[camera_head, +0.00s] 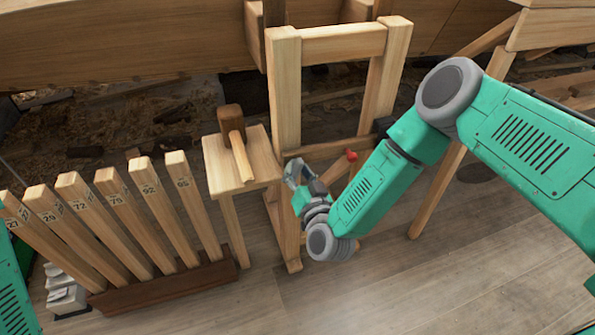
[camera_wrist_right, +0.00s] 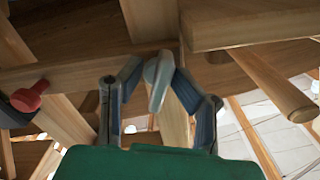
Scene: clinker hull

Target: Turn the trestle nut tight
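The wooden trestle (camera_head: 286,95) stands upright in the middle of the head view, with two posts and cross rails. In the right wrist view, the fingers of my right gripper (camera_wrist_right: 158,78) bend inward to a pale grey piece in front of the wood. A red knob (camera_head: 351,155) shows by the lower rail, and also in the right wrist view (camera_wrist_right: 30,97), clear of the fingers. My left gripper is out of view.
A small wooden stand (camera_head: 228,172) with a mallet (camera_head: 234,130) is left of the trestle. Several numbered wooden slats lean in a brown rack (camera_head: 165,285) at lower left. The planked hull (camera_head: 120,45) runs behind. The floor (camera_head: 380,290) at lower right is clear.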

